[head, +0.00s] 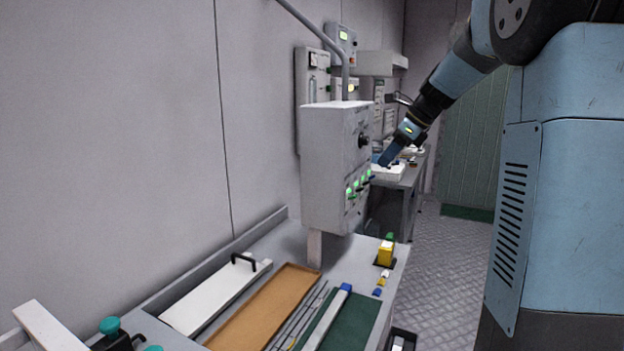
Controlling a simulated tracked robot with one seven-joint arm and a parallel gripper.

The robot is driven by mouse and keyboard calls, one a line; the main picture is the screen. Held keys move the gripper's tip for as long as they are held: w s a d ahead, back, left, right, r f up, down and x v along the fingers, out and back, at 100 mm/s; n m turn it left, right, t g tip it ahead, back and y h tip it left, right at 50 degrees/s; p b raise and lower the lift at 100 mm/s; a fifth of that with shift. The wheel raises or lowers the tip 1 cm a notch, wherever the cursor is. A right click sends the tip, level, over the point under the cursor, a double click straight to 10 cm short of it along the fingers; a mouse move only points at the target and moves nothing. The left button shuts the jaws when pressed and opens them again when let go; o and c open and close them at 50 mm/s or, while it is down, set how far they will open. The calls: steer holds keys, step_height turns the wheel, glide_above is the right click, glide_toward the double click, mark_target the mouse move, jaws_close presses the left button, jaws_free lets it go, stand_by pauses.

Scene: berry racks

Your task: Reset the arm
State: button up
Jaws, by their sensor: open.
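My arm reaches down and to the left from the upper right. My gripper (386,158), with blue fingers, is at its end, to the right of the grey control box (335,165). It appears in front of a far bench (410,178). I see nothing held in it. The fingers are small in this view and partly merge with the clutter behind them.
A near bench (365,258) carries the control box, a brown tray (262,305), a white panel with a black handle (215,295), a green mat (350,322) and a yellow block (385,252). The patterned floor (455,250) to the right is clear.

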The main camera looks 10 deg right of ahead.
steer(key=s+a+f+n+h, duration=0.1)
steer(key=s+a+f+n, duration=0.1)
steer(key=s+n, duration=0.6)
steer(key=s+a+f+n+t+h, duration=0.1)
steer(key=s+a+f+n+h, duration=0.1)
steer(key=s+n, duration=0.6)
steer(key=s+a+f+n+t+h, duration=0.1)
steer(key=s+n, duration=0.7)
steer(key=s, duration=0.8)
steer(key=shift+s+a+f+h, duration=0.35)
steer(key=shift+a+f+h, duration=0.4)
steer(key=shift+f, duration=0.1)
